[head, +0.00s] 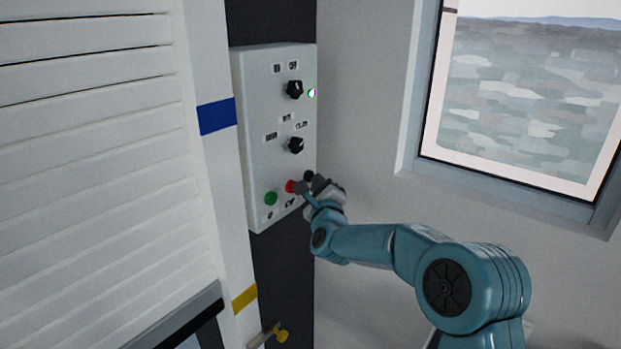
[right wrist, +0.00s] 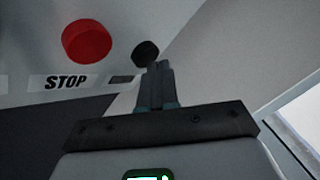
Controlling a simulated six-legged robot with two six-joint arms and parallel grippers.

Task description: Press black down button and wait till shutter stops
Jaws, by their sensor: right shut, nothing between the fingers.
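The black button (right wrist: 146,52) shows in the right wrist view just beyond the tips of my right gripper (right wrist: 157,72). In the head view the black button (head: 309,175) sits at the lower right of the white control panel (head: 255,120). My right gripper (head: 311,188) is shut and empty, with its fingertips at the button. I cannot tell whether they touch it. The white slatted shutter (head: 90,180) fills the left of the head view. Its dark lower edge (head: 180,318) shows at the bottom. My left gripper is not in view.
Beside the black button are a red stop button (right wrist: 87,41) and a green button (head: 271,198). Two black knobs, the upper one (head: 294,89) near a lit indicator (head: 312,93), sit higher on the panel. A window (head: 525,110) is at the right.

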